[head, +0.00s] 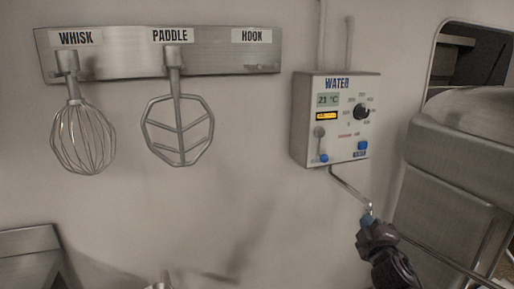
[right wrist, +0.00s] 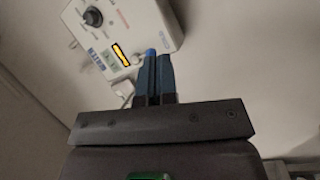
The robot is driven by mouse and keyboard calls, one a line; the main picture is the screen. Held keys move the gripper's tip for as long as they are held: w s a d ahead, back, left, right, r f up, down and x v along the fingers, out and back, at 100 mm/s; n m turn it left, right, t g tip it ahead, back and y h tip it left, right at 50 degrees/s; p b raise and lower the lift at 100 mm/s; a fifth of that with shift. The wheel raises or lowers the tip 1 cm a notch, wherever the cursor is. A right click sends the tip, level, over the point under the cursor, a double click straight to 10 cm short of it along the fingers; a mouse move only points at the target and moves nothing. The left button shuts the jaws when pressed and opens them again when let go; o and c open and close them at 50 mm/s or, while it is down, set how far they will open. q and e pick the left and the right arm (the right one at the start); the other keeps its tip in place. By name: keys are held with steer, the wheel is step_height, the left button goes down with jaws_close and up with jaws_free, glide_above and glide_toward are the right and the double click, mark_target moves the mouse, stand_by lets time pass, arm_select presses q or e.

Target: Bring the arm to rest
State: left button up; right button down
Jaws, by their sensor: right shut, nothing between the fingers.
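My right gripper (head: 367,218) shows at the lower right of the head view, just below the spout of the water unit. Its blue fingers are together in the right wrist view (right wrist: 158,72), with nothing between them. The white water unit (head: 312,150) is on the wall above it; its knob, displays and blue buttons show. The unit also shows in the right wrist view (right wrist: 135,25), beyond the fingertips. I cannot tell whether the gripper touches the spout (head: 348,187). My left gripper is in neither view.
A steel rack (head: 120,64) on the wall at upper left carries a whisk (head: 84,140) and a paddle (head: 178,130); the place labelled HOOK is empty. A large metal machine (head: 450,160) stands close on the right. A steel edge (head: 30,242) shows at lower left. The wall between is bare.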

steer(key=s+a+f+m+g, duration=0.1)
steer(key=s+f+m+g, duration=0.2)
steer(key=s+f, duration=1)
steer(key=s+f+m+g+y, duration=0.1)
steer(key=s+f+m+g, duration=0.3)
steer(key=s+f+m, duration=0.4)
steer(key=s+f, duration=0.5)
steer(key=s, duration=0.8)
steer(key=shift+a+m, duration=0.4)
